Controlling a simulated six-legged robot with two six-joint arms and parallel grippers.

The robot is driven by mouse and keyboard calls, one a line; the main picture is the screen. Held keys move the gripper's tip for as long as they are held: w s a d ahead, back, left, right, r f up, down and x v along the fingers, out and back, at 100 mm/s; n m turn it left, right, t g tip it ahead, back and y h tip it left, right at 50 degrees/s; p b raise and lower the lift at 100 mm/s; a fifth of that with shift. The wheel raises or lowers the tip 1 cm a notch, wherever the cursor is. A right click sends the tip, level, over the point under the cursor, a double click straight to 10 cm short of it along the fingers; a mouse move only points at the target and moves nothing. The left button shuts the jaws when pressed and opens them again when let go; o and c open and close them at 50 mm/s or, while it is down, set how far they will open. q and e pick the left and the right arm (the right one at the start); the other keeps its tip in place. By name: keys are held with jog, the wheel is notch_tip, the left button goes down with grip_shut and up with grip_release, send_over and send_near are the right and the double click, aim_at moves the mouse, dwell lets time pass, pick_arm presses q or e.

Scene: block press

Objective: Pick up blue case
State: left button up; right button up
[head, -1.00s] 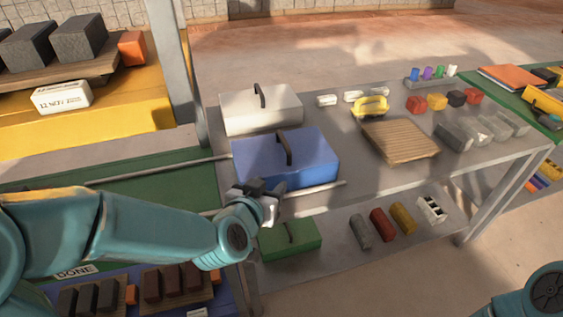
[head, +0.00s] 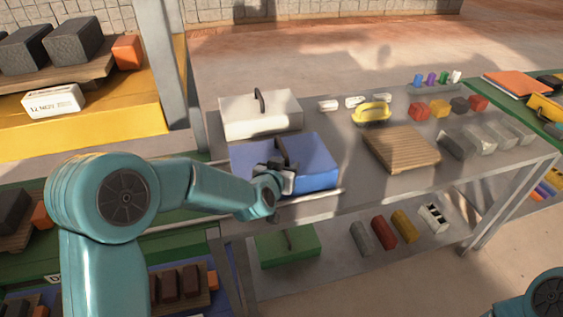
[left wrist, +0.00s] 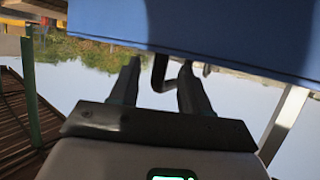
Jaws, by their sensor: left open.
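The blue case (head: 312,162) sits on the grey table top, with a dark handle (head: 281,151) on its upper face. My left gripper (head: 277,172) is over the front part of the case, close to the handle. In the left wrist view the blue case (left wrist: 215,30) fills the top of the picture. There the dark handle (left wrist: 159,73) reaches in between the two fingertips of my left gripper (left wrist: 160,76), which are apart. I cannot tell whether a finger touches the handle. My right gripper is not in view.
A white case (head: 260,116) stands behind the blue one. A yellow-handled item (head: 373,114) and a ribbed wooden board (head: 402,149) lie to the right. A green case (head: 287,247) is on the shelf below. A metal rail runs along the table's front edge.

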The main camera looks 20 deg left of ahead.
pick_arm(q)
jog(key=shift+w, duration=0.2)
jog(key=shift+s, duration=0.1)
jog(key=c, duration=0.9)
grip_shut()
jog(key=shift+r, duration=0.15)
